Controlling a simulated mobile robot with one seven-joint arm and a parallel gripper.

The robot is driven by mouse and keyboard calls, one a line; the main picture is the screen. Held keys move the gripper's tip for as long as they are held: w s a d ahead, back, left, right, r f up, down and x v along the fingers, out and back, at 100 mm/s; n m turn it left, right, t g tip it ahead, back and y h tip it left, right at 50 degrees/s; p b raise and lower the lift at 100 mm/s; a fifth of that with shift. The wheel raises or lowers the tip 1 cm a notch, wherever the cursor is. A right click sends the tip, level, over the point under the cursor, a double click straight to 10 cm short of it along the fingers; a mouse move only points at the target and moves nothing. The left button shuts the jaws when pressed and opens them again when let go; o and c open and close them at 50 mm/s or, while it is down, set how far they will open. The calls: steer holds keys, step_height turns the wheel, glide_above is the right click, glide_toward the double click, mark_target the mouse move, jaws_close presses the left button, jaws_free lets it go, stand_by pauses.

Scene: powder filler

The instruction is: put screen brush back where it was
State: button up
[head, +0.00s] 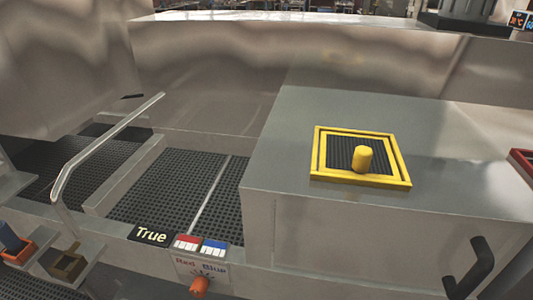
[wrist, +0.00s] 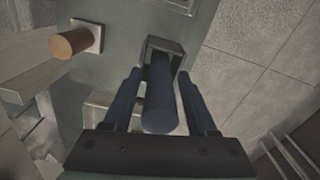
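In the wrist view my gripper (wrist: 158,72) has its two dark fingers apart, one on each side of a blue cylindrical handle (wrist: 160,110). Gaps show between the handle and both fingers. The handle's far end meets a small grey square holder (wrist: 177,55); any bristles are hidden, and I cannot tell whether this is the screen brush. My gripper does not show in the head view.
A yellow-framed screen (head: 318,155) with a yellow knob (head: 363,158) lies on the steel counter (head: 290,120). A metal rail (head: 105,145) and dark grates (head: 165,190) are left of it. In the wrist view a brown round peg (wrist: 70,43) projects at upper left.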

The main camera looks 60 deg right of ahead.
steer(key=shift+o, duration=0.3)
steer(key=shift+r, duration=0.1)
step_height(320, 180, up, 12)
steer(key=shift+r, duration=0.1)
stand_by(0.3)
steer(key=w+d+r+m+t+h, duration=0.1)
steer(key=w+r+m+t+h, duration=0.15)
steer(key=w+r+t, duration=0.9)
steer(key=w+a+r+h, duration=0.2)
steer(key=w+a+r, duration=0.1)
steer(key=w+r, duration=1.15)
steer(key=s+a+r+m+t+y, duration=0.15)
steer(key=a+r+t, duration=0.25)
steer(key=r, duration=0.6)
steer(key=s+a+r+m+t, duration=0.15)
steer(key=a+r+t, duration=0.25)
steer(key=r, duration=0.7)
steer(key=s+a+r+t+y, duration=0.15)
steer(key=a+r+t, duration=0.25)
steer(key=r, duration=0.6)
steer(key=s+a+r+m+t+y, duration=0.1)
steer(key=s+a+r+t, duration=0.3)
steer(key=r, duration=0.5)
steer(key=s, duration=0.2)
steer(key=shift+s, duration=0.4)
